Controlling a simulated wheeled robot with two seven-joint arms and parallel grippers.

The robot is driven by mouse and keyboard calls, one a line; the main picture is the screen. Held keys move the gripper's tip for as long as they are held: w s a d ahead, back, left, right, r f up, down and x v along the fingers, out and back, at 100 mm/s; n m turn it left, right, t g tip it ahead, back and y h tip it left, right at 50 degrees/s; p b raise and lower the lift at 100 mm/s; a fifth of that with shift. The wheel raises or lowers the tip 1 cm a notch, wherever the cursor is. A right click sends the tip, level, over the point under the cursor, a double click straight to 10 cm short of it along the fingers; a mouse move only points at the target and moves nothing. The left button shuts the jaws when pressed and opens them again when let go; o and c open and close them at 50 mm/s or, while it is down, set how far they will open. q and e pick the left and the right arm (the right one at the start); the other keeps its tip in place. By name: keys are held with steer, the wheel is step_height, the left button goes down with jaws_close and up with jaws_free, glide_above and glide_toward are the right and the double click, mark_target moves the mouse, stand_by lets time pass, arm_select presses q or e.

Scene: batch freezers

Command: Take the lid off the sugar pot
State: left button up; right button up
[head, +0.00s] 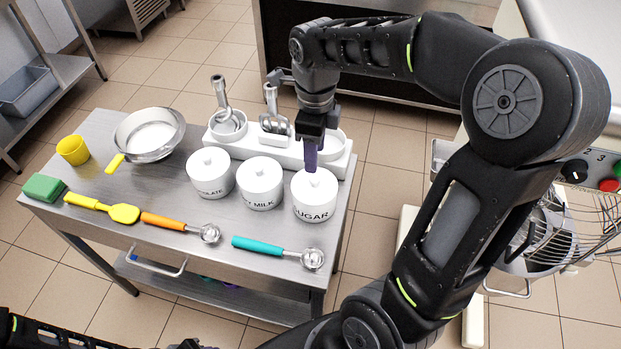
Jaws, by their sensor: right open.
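The sugar pot (314,205) is a white pot marked SUGAR at the right of a row of three white pots on the steel table. Its white lid (322,184) is on it. My right gripper (311,168) points down right at the lid's knob, with its purple fingertips over the knob and partly hiding it. The gripper is open; I cannot tell whether the fingers touch the knob. My left arm shows only at the bottom left edge, and its gripper cannot be made out.
Two more lidded pots, dry milk (260,186) and chocolate (210,175), stand close to the left. A white holder (232,143) with utensils is behind.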

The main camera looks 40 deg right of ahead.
mark_target(315, 178)
steer(key=shift+w+f, duration=0.1)
steer(key=shift+f, duration=1.25)
step_height(315, 178, down, 5)
steer(key=shift+f+p, duration=0.1)
steer(key=shift+p, duration=0.65)
steer(key=shift+c, duration=0.4)
jaws_close()
